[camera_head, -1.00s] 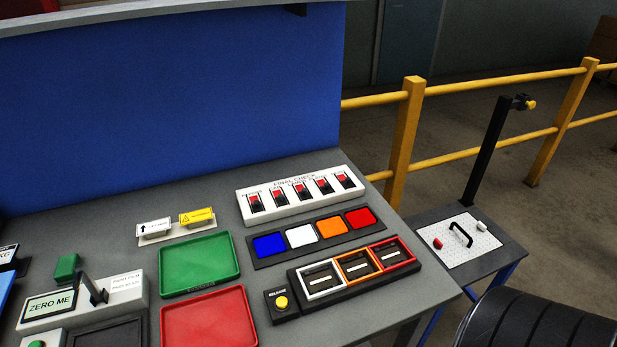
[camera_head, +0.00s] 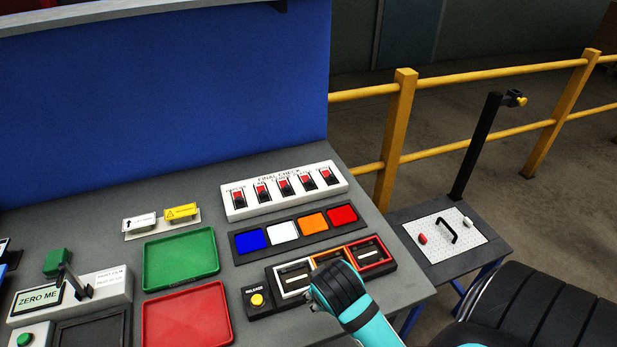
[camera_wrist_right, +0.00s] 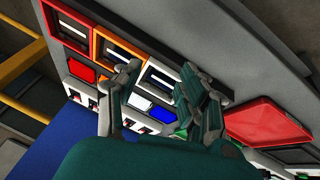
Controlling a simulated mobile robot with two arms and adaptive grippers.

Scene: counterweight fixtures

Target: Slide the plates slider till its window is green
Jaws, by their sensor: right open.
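The white FINAL CHECK panel (camera_head: 284,190) stands at the back right of the bench. It carries a row of several black slots with red parts (camera_head: 283,184); the small labels above them cannot be read, so I cannot tell which is plates. No green window shows there. In the right wrist view, part of the panel (camera_wrist_right: 103,106) shows behind my fingers. My right gripper (camera_head: 322,292) is over the front tray row, in front of the panel and apart from it. In the wrist view its fingers (camera_wrist_right: 163,92) are spread and empty. My left gripper is not seen.
Blue, white, orange and red pads (camera_head: 297,230) lie between the panel and the framed trays (camera_head: 292,277). A yellow RELEASE button (camera_head: 257,299) is left of the trays. Green (camera_head: 181,258) and red (camera_head: 187,318) trays lie further left. A blue wall (camera_head: 160,100) rises behind.

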